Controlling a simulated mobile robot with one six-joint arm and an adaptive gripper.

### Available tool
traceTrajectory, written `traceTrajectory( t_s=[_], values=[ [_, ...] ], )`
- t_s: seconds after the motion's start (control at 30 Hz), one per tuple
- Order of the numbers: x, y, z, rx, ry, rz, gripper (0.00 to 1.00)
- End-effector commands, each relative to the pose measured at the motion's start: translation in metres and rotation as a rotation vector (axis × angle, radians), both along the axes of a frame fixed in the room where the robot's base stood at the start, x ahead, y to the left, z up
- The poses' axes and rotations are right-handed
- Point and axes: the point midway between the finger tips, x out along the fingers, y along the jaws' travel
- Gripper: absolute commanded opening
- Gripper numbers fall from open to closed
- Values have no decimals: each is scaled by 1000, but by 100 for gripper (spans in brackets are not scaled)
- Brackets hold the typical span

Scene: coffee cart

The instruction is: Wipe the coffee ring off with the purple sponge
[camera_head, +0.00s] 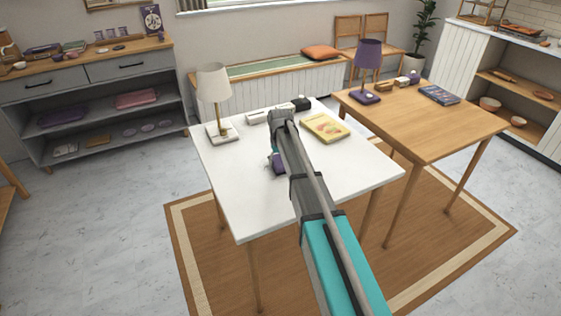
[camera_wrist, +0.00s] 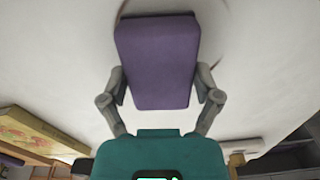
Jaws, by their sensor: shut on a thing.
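The purple sponge (camera_wrist: 156,50) is held between the two fingers of my gripper (camera_wrist: 161,84), one finger on each long side. In the head view a small part of the sponge (camera_head: 278,168) shows beside my arm, low over the white table (camera_head: 225,165). The coffee ring (camera_wrist: 227,22) shows in the wrist view as a thin brown arc on the white tabletop, to the right of the sponge's far end. The sponge hides much of the ring. I cannot tell whether the sponge touches the tabletop. In the head view my arm hides most of the gripper.
A white lamp (camera_head: 215,88) stands at the table's back left. A yellow book (camera_head: 325,127) lies at the right, and white and black items (camera_head: 300,104) lie along the back edge. The table's left and front are clear. A wooden table (camera_head: 430,130) stands at the right.

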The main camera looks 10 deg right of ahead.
Motion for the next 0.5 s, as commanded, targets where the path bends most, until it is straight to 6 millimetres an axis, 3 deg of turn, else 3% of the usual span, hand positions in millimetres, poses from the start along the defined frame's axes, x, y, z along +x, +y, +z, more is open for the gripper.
traceTrajectory(
  t_s=[0.5],
  values=[
    [-9,27,-3,0,0,1,43]
  ],
)
